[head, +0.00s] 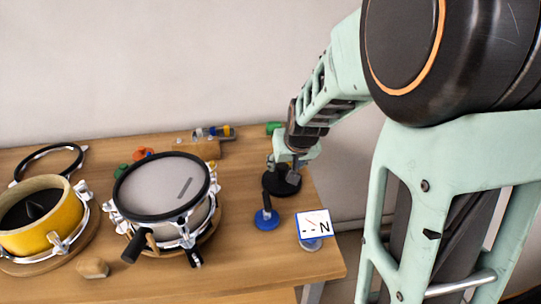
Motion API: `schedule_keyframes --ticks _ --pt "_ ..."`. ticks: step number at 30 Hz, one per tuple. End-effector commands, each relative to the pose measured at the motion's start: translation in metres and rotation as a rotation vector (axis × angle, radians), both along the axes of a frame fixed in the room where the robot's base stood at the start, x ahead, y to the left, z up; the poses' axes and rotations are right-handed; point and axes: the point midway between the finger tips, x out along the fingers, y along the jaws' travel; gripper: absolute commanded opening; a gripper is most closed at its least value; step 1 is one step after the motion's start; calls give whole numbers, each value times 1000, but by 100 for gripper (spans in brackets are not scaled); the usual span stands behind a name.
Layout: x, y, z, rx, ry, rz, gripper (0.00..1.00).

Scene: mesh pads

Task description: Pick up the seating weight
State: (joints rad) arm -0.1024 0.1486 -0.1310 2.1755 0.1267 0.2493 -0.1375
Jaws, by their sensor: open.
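My gripper (283,168) is open and reaches down at the table's right side. A round black object with a wide flat base (284,187), which looks like the seating weight, is directly under and between its fingers. The fingers hide the object's upper part, and I cannot tell whether they touch it. A blue round-based piece with a dark upright handle (266,219) stands just in front and could also be read as a weight.
A drum with a mesh pad (163,184) stands on a wooden base at centre left, and a yellow drum (44,235) at far left. A white card-like display marked N (314,224) is near the right table edge. Small coloured parts (212,132) lie at the back.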

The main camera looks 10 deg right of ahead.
Motion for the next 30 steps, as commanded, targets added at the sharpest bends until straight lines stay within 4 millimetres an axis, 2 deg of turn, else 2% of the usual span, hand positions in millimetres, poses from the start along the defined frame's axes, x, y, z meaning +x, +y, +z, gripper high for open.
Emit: schedule_keyframes --ticks 12,23,30 --pt "23 7 -40 1 2 -3 49" --pt "28 7 -46 1 0 -2 49" --pt "27 7 -45 1 0 -2 23"
